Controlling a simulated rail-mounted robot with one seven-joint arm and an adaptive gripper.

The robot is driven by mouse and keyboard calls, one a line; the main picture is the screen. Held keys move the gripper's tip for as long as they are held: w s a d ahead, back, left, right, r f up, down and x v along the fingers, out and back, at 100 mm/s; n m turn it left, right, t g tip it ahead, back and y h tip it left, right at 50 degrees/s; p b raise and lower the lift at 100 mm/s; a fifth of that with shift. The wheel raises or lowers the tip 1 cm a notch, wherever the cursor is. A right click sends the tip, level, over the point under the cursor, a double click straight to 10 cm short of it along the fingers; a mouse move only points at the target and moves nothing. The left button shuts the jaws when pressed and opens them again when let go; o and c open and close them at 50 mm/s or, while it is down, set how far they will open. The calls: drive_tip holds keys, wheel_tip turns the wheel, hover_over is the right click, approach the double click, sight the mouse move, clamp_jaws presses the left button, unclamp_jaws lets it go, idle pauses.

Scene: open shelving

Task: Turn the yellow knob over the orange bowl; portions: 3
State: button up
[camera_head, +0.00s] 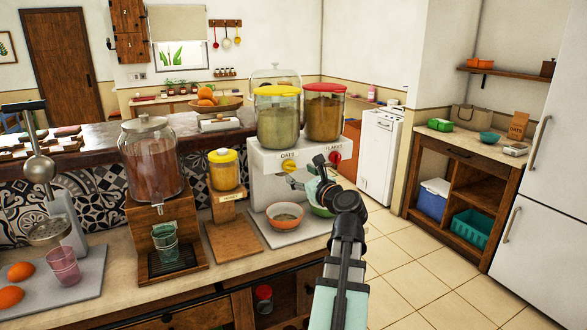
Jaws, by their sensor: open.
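A white dispenser (262,185) marked OATS and FLAKES stands on the counter. Its yellow knob (290,166) is on the left, below the yellow-lidded oats jar (278,118); its red knob (336,158) is on the right, below the red-lidded flakes jar (323,115). The orange bowl (285,216) sits upright on the dispenser's base below the yellow knob; its inside looks greyish, and I cannot tell how much it holds. My gripper (308,173) is open in front of the dispenser, just right of the yellow knob; contact is unclear. My arm hides part of the dispenser front.
A green bowl (322,209) sits right of the orange bowl, partly behind my gripper. Left are a small yellow-lidded jar (224,170) on a wooden stand, a large drink dispenser (152,158) and a juicer (45,190). Open floor lies to the right.

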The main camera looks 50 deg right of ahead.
sight(293, 168)
drive_tip(key=shift+x, duration=2.45)
drive_tip(key=c, duration=1.1)
